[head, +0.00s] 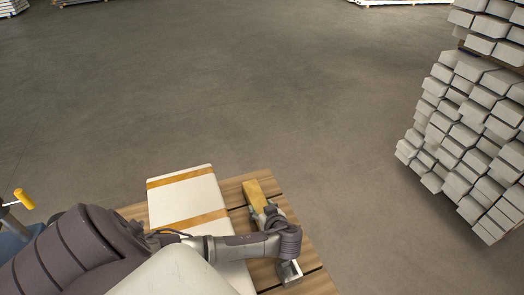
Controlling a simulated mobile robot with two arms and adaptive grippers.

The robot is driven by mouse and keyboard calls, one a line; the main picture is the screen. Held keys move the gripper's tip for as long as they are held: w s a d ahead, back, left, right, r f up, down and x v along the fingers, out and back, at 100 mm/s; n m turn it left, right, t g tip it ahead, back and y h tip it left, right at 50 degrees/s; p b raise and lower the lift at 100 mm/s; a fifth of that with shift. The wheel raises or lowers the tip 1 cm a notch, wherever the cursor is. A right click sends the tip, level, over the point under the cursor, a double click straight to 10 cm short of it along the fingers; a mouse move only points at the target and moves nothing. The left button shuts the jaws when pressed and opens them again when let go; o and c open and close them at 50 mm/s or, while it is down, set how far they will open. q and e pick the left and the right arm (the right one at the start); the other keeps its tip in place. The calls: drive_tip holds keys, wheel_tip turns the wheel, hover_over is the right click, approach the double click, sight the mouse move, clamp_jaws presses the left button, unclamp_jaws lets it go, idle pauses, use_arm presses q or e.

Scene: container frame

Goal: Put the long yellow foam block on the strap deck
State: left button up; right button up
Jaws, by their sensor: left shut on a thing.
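The long yellow foam block (254,190) shows beyond the fingers of my left gripper (268,207), over the right part of a slatted wooden surface. My left gripper is shut on the block's near part, and its fingers and wrist hide that end. I cannot tell whether the block touches the slats. The strap deck appears to be the white slab with yellow bands (182,203), just left of the block. Its near part is hidden by my left arm. The block is beside the slab, not on it. My right gripper is not in view.
The slatted wooden surface (312,283) lies under the slab and the block. A tall stack of grey beams (465,130) stands at the right. A yellow handle (24,199) is at the left edge. Open grey floor (230,85) lies beyond, with low stacks far off.

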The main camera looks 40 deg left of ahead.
use_arm(q)
drive_tip(key=o, duration=0.9)
drive_tip(key=v, duration=1.1)
drive_tip(key=shift+s+d, duration=0.1)
drive_tip(key=shift+d, duration=0.15)
drive_tip(key=shift+s+d+r, duration=0.15)
drive_tip(key=shift+r, duration=0.05)
drive_tip(key=shift+r, duration=0.1)
